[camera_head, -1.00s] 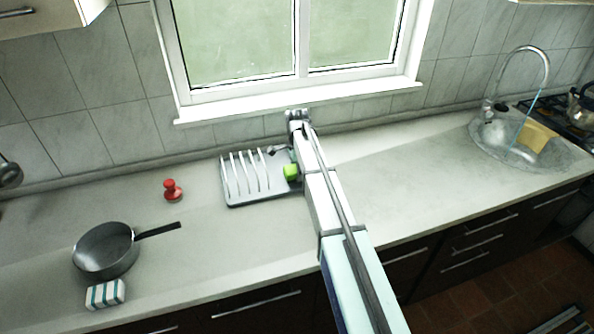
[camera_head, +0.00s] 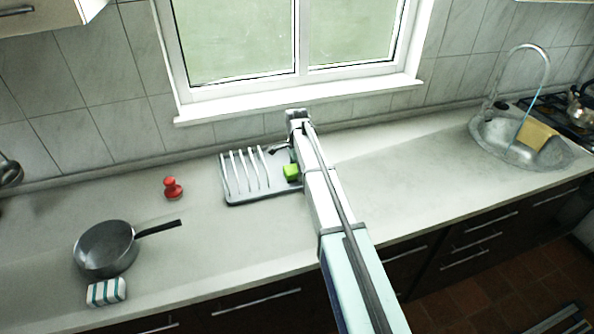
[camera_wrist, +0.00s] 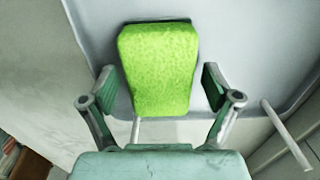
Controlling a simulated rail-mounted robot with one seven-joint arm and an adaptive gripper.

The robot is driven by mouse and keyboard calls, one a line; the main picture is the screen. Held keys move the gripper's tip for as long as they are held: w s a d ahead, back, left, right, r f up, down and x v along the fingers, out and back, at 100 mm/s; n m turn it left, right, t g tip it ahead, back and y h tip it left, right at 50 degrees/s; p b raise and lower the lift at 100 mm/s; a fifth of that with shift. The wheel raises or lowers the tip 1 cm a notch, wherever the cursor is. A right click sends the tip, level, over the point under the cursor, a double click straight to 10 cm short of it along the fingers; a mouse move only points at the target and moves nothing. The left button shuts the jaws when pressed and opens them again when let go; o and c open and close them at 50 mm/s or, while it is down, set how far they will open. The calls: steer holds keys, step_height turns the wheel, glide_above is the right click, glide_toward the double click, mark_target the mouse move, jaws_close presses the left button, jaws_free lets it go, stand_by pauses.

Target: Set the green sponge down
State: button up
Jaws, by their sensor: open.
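The green sponge (camera_head: 291,172) rests on the right part of the grey dish rack (camera_head: 236,202), beside its upright prongs. In the wrist view the sponge (camera_wrist: 158,68) lies between the two fingers, with a gap on both sides. My gripper (camera_wrist: 158,92) is open and close around the sponge, apparently not touching it. In the head view my arm hides the right end of the rack and most of the gripper.
A red-topped brush or stamp-like item (camera_head: 172,188), a dark pan (camera_head: 106,248) and a striped sponge (camera_head: 106,292) stand to the left. The counter (camera_head: 410,175) right of my arm is clear.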

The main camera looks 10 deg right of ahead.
step_height(320, 180, up, 12)
steer(key=b, duration=0.3)
steer(key=shift+b, duration=0.35)
steer(key=shift+f, duration=0.1)
